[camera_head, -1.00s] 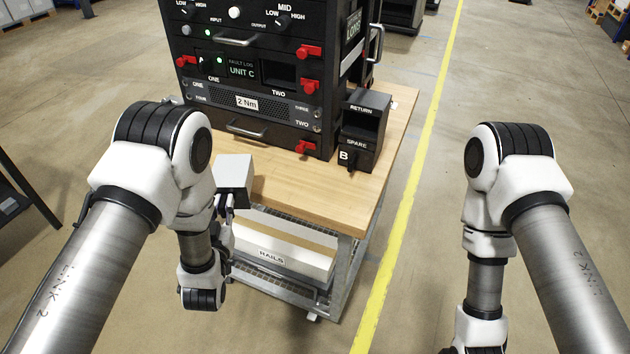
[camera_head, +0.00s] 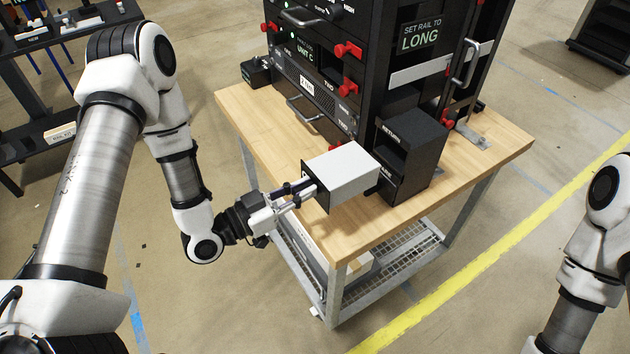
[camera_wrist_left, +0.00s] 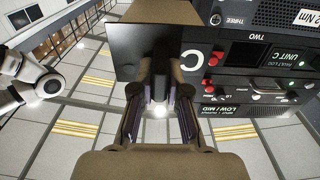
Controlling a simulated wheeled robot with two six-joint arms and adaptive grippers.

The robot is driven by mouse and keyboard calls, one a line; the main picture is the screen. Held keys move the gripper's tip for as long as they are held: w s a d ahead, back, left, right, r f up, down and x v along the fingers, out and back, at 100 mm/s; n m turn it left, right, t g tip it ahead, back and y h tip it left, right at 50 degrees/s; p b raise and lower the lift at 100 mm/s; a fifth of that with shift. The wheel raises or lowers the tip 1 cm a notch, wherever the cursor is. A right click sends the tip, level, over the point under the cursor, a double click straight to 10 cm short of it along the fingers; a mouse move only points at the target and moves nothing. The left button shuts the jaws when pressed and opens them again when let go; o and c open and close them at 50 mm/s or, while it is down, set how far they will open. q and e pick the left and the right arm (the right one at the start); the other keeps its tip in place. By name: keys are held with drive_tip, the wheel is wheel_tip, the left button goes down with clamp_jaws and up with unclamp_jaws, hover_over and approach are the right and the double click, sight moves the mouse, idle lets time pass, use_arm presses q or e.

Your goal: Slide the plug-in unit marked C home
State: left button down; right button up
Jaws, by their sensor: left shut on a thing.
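The plug-in unit (camera_head: 345,170), a light grey box with a dark front plate, is in my left gripper (camera_head: 303,191). The gripper is shut on it from the front and holds it above the table's front edge, before the RETURN/SPARE holder. In the left wrist view the unit's dark plate (camera_wrist_left: 152,48) carries a white C near its right edge. The black rack (camera_head: 375,60) stands behind, with a small lit UNIT C display (camera_head: 305,53). In the left wrist view an open bay under TWO (camera_wrist_left: 240,53) looks empty. My right gripper is out of view.
The black RETURN/SPARE holder (camera_head: 410,150) stands right of the rack front; the held unit partly hides its lower part. Red latches (camera_head: 347,50) stick out from the rack. The wooden tabletop (camera_head: 255,120) is clear at front left. A dark shelf (camera_head: 60,70) stands at far left.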

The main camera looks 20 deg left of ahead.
sight(324, 178)
use_arm(q)
drive_tip(key=shift+s+a+r, duration=0.1)
drive_tip(key=shift+s, duration=0.1)
drive_tip(key=shift+a, duration=0.15)
drive_tip(key=shift+w+a, duration=0.1)
drive_tip(key=shift+w, duration=0.05)
drive_tip(key=shift+w+d+f, duration=0.2)
drive_tip(key=shift+w, duration=0.1)
drive_tip(key=b+x, duration=0.2)
drive_tip(key=x, duration=0.2)
drive_tip(key=shift+w+d, duration=0.1)
drive_tip(key=shift+d, duration=0.1)
drive_tip(key=shift+w+d+r+b, duration=0.1)
drive_tip(key=shift+w+d+b, duration=0.15)
drive_tip(key=shift+w+b, duration=0.1)
drive_tip(key=shift+b, duration=0.4)
idle(0.6)
